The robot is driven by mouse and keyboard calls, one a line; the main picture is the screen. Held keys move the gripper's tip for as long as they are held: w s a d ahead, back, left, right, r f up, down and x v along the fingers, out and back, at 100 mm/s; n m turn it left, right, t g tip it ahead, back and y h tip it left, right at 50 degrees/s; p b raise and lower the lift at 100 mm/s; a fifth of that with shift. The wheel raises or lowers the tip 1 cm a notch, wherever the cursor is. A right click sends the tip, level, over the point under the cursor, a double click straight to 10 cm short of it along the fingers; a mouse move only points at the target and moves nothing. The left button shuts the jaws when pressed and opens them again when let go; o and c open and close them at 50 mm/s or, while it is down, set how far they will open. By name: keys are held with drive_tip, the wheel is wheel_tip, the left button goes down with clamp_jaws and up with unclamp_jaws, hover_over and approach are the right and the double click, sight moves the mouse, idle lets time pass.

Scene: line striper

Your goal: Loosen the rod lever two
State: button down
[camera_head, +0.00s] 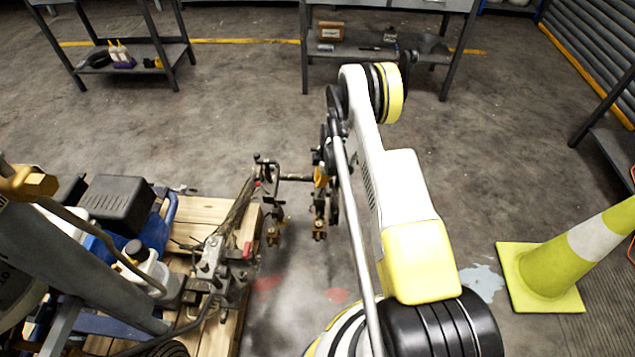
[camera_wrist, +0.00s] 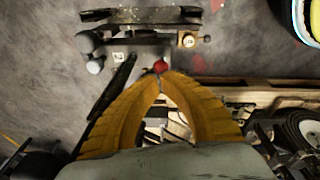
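The line striper's bar assembly (camera_head: 272,200) stands out from the machine on the left of the head view. A small red knob (camera_wrist: 160,67) shows just past my gripper's fingertips in the wrist view. A small red spot (camera_head: 258,184) shows on the assembly in the head view. I cannot tell which lever is rod lever two. My gripper (camera_wrist: 160,78) has two yellow fingers arched together, with tips nearly meeting and nothing clearly between them. I cannot tell whether the tips touch the knob. In the head view my arm partly hides the gripper.
The striper rests on a wooden pallet (camera_head: 218,340) at lower left, with a red-handled lever (camera_head: 247,250). A yellow cone (camera_head: 560,262) stands at right. Work tables (camera_head: 385,60) stand at the back. Open concrete floor lies between. A wheel (camera_wrist: 303,132) shows at right in the wrist view.

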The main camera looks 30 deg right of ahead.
drive_tip(key=shift+s+d+f, duration=0.1)
drive_tip(key=shift+s+d, duration=0.45)
drive_tip(key=shift+d, duration=0.35)
idle(0.3)
